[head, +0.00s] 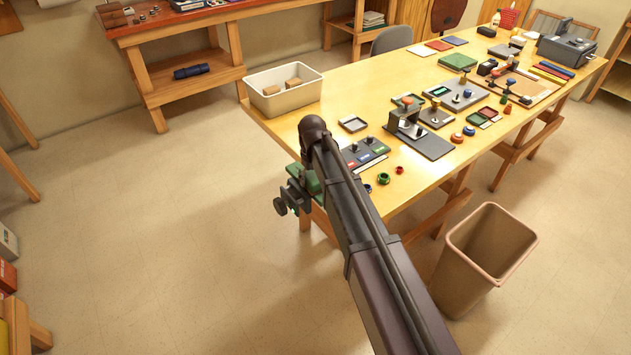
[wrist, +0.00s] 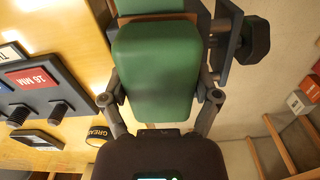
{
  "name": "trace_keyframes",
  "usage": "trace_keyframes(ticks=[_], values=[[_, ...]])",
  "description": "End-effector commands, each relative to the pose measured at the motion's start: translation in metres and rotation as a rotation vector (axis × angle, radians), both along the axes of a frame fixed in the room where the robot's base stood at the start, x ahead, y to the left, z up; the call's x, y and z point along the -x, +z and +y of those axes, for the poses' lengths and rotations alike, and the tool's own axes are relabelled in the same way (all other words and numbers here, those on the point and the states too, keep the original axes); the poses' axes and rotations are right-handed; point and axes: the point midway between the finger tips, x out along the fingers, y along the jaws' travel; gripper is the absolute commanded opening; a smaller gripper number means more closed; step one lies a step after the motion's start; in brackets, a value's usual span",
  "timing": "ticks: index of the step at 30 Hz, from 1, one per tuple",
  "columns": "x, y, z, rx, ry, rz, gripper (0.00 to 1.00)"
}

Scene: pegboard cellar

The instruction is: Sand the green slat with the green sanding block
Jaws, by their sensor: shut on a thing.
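The green sanding block (wrist: 155,75) fills the middle of the wrist view. My gripper (wrist: 159,95) is shut on it, one finger at each side. Beyond the block, a strip of green (wrist: 155,5) shows at the top edge, beside a dark clamp with a black knob (wrist: 256,47); it looks like the green slat, mostly hidden. In the head view, the clamp's knob (head: 281,205) shows at the table's near left edge, with a green patch beside it; I cannot tell whether that is block or slat. My arm hides the gripper there. Contact between block and slat cannot be seen.
A dark board with labelled posts (wrist: 42,85) lies left of the block on the wooden table (head: 350,88). A white bin (head: 283,100) holding wooden blocks stands at the table's left end. A tan waste bin (head: 484,262) stands on the floor.

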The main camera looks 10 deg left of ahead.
Motion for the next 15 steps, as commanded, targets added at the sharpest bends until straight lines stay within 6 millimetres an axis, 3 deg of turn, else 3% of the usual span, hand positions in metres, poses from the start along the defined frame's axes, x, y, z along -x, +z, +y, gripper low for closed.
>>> trace_keyframes(ticks=[15], values=[[-0.0067, 0.0007, 0.0083, 0.0, 0.0, 0.0, 0.41]])
